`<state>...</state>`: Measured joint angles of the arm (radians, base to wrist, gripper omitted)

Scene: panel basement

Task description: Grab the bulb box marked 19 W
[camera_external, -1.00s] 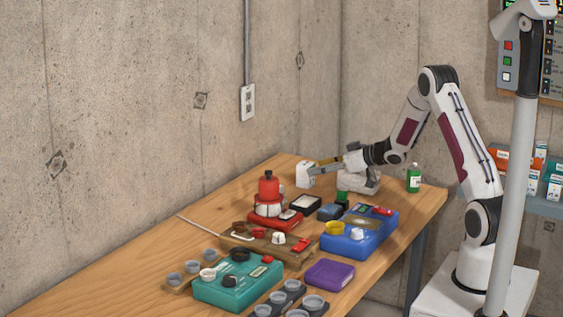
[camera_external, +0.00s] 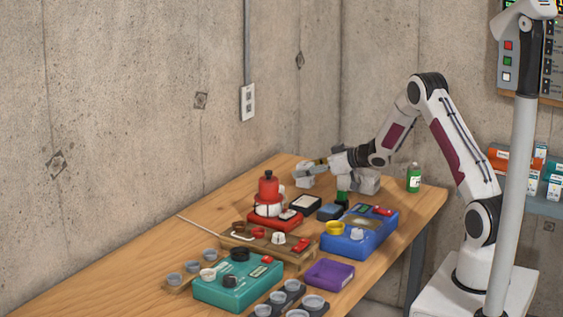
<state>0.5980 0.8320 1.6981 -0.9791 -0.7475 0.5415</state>
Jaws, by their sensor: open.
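I cannot read a 19 W mark on anything at this size. A small white box-like thing (camera_external: 301,180) stands at the far end of the wooden table, partly hidden by my gripper (camera_external: 308,168). My gripper is open and reaches left at this white thing; whether it touches it I cannot tell. Orange-and-white boxes (camera_external: 510,159) and teal-and-white boxes (camera_external: 554,181) stand on the shelf at the right, well away from my gripper and partly behind the grey pole. Their print is too small to read.
A grey block (camera_external: 368,182) and a green bottle (camera_external: 413,178) stand near the gripper. A red device (camera_external: 269,190), a blue box (camera_external: 370,240), a teal box (camera_external: 236,288) and a purple box (camera_external: 329,274) crowd the table (camera_external: 120,285). Its near left part is clear.

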